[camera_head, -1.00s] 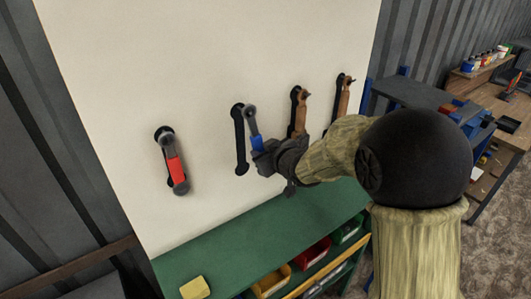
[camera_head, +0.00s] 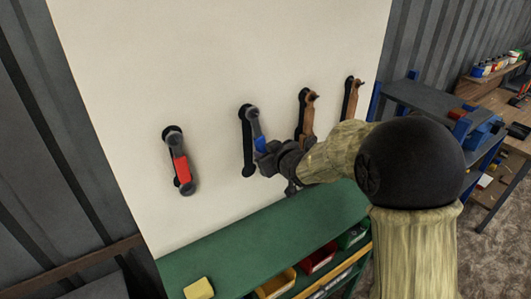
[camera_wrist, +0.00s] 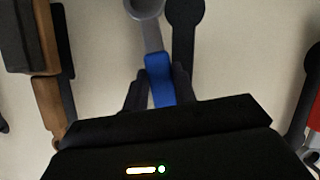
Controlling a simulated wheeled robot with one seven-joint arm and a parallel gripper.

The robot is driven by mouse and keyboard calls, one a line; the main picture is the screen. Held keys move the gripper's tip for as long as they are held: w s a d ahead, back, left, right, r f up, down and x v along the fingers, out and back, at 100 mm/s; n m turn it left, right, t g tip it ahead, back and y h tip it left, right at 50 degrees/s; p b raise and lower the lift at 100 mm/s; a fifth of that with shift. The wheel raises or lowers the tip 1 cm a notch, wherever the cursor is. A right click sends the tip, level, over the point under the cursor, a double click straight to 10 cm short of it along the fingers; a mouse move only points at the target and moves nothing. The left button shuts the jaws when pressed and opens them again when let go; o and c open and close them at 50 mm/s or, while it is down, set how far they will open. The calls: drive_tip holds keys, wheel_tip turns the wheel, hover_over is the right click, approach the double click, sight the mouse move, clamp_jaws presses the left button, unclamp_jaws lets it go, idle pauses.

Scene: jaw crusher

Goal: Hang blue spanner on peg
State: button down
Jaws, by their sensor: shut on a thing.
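The blue spanner (camera_head: 256,128) has a grey ring end and a blue handle and is held upright, ring end up, close to the white board (camera_head: 220,60). My gripper (camera_head: 266,158) is shut on its blue handle. In the wrist view my gripper (camera_wrist: 160,92) grips the blue handle of the spanner (camera_wrist: 160,75), whose ring is cut by the top edge. A black spanner-shaped outline (camera_head: 247,150) lies just left of and partly behind the spanner in the head view. The peg at its top is hidden behind or beside the ring; I cannot tell whether the ring is around it.
A red-handled spanner (camera_head: 180,165) hangs on its outline to the left. Two brown-handled tools (camera_head: 308,115) (camera_head: 351,98) hang to the right, close to my arm. A green bench top (camera_head: 240,250) with a yellow block (camera_head: 198,289) and coloured bins (camera_head: 318,256) lies below.

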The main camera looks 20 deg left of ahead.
drive_tip(key=c, duration=1.1)
unclamp_jaws()
drive_tip(key=shift+o, duration=0.2)
